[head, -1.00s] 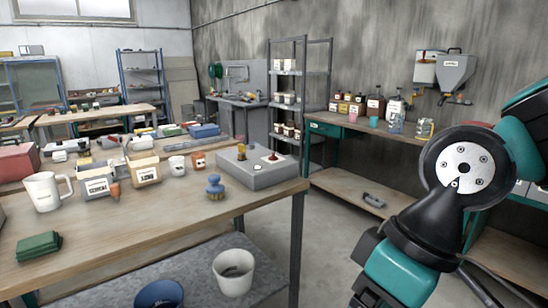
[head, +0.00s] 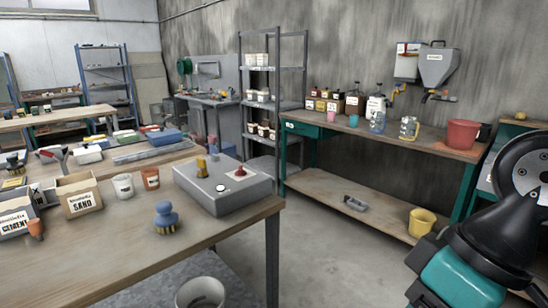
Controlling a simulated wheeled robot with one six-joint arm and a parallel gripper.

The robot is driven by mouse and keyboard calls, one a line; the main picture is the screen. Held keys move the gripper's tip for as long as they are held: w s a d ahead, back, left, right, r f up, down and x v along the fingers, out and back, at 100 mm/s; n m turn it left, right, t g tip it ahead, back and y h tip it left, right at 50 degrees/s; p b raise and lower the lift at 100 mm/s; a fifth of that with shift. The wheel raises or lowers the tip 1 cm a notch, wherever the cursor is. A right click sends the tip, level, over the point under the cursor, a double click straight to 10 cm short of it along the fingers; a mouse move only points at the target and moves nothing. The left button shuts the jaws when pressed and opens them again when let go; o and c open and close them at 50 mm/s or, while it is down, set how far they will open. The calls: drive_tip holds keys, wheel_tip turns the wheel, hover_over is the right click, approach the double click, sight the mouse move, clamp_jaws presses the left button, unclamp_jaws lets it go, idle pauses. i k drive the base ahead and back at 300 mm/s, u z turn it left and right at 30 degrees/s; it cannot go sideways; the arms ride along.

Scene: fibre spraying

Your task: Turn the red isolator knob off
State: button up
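A grey control box (head: 246,196) sits on the near wooden table (head: 205,232), close to its right corner. On its top are a small red knob (head: 240,171) on a pale plate, a yellow upright part (head: 201,164) and a round silver button (head: 221,188). The red knob is too small here for its setting to be read. My arm's black and teal links fill the lower right, well to the right of the box. My gripper is not in view.
A blue-handled brush (head: 165,216), a white cup (head: 123,186), a brown cup (head: 151,178) and a sand box (head: 80,194) stand left of the control box. A teal bench (head: 330,134) with a red bucket (head: 462,134) runs along the wall. Concrete floor (head: 310,240) lies open between.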

sight(241, 172)
drive_tip(key=z, duration=0.1)
drive_tip(key=i, duration=0.9)
drive_tip(key=u, duration=0.5)
drive_tip(key=i, duration=0.55)
drive_tip(key=u, duration=0.4)
